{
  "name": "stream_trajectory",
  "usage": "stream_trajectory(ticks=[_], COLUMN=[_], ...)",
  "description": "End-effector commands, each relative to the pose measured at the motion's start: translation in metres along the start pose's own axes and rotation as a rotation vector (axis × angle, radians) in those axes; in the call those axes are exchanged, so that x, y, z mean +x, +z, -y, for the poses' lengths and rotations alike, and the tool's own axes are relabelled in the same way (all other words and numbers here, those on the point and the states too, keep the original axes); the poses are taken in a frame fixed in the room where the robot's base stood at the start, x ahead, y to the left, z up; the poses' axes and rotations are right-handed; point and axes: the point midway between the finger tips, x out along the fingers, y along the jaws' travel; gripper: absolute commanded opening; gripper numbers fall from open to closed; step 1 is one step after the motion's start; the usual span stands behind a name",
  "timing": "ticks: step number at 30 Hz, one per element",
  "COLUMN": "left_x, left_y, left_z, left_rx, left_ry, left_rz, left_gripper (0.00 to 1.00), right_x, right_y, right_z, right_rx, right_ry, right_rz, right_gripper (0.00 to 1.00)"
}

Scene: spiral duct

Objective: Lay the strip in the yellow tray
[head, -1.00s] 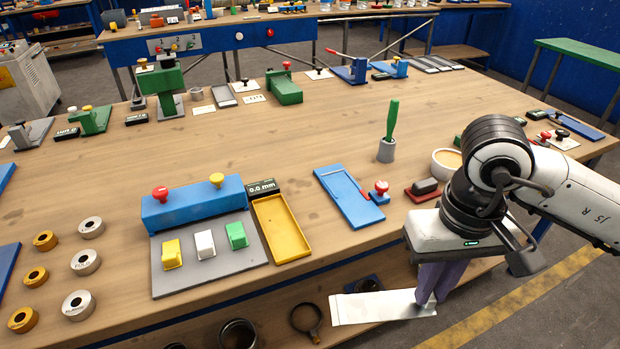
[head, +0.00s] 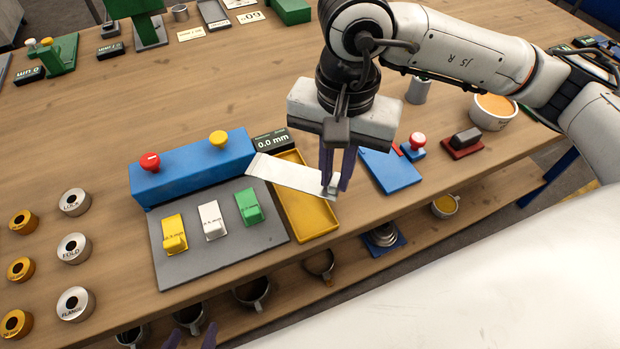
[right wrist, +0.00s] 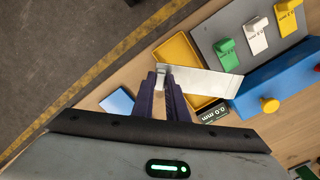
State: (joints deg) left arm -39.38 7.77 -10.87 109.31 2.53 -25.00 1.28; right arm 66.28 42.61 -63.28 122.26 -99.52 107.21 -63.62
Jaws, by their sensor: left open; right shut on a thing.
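The silver-white strip (head: 287,175) is gripped at its right end by my right gripper (head: 335,186), which is shut on it. The strip lies across the yellow tray (head: 318,225), crosswise to the tray's length, its free end reaching left past the tray toward the blue block. It seems held above the tray; the exact gap cannot be told. In the right wrist view the strip (right wrist: 205,82) also crosses the tray (right wrist: 172,50) at an angle. My left gripper (head: 192,338) shows only its purple fingertips, apart and empty, at the bottom edge.
A blue block (head: 190,174) with red and yellow knobs and a grey plate (head: 220,262) with yellow, white and green pieces stand left of the tray. A 0.0 mm display (head: 272,139) stands behind it. A blue plate (head: 390,172) lies to the right.

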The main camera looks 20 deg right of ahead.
Motion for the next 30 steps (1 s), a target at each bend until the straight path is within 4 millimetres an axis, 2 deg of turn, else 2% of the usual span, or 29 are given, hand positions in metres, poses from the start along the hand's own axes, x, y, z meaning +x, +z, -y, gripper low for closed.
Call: stream_trajectory(ticks=[6, 12, 16, 22, 30], left_x=[0.0, 0.0, 0.0, 0.001, 0.003], left_y=[0.001, 0.001, 0.001, 0.001, 0.003], left_z=[0.0, -0.001, -0.001, -0.001, -0.001], left_rx=[0.0, 0.0, 0.0, 0.0, 0.0], left_ry=[0.001, 0.001, 0.001, 0.001, 0.002], left_rz=[0.0, 0.0, -0.001, -0.001, -0.002], left_gripper=[0.55, 0.55, 0.55, 0.55, 0.55], right_x=[-0.001, -0.001, -0.001, 0.004, 0.025], right_y=[0.022, 0.033, 0.036, 0.037, 0.036], right_z=[0.015, 0.02, 0.021, 0.021, 0.021], right_rx=[0.446, 0.709, 0.784, 0.802, 0.801], right_ry=[-0.002, -0.003, -0.002, -0.001, 0.001], right_rz=[-0.003, -0.006, -0.008, -0.007, -0.008], right_gripper=[0.0, 0.0, 0.0, 0.0, 0.0])
